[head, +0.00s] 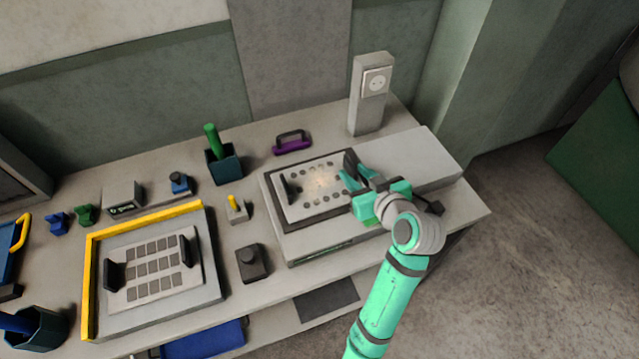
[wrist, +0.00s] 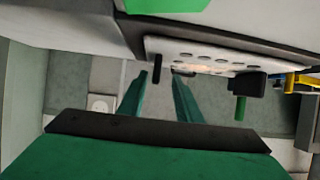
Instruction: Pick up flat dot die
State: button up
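The flat dot die is a pale plate with rows of dark round dots (head: 315,201), with a black handle at each end. It sits on a dark bed on a grey machine in the head view. Its underside-up image also shows in the wrist view (wrist: 205,56). My gripper (head: 348,178) is at the die's right end, close to the right black handle (head: 350,160). In the wrist view its two teal fingers (wrist: 159,78) are apart, with a dark upright piece between their tips. I cannot tell whether the fingers touch the handle.
Another plate with dark squares (head: 153,270) lies in a yellow-edged frame (head: 90,280) at left. A socket post (head: 369,95) stands behind my gripper. A purple handle (head: 292,143), a pot with a green stick (head: 224,165) and a dark knob block (head: 252,263) surround the machine.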

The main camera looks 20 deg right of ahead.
aim_at(350, 167)
jog(key=x, duration=0.3)
jog(key=shift+w+d, duration=0.1)
jog(key=shift+w, duration=0.15)
jog(key=shift+w+d+f, duration=0.2)
jog(key=shift+w, duration=0.1)
jog(key=shift+a, duration=0.15)
grip_shut()
jog(key=shift+r, duration=0.1)
dwell(0.8)
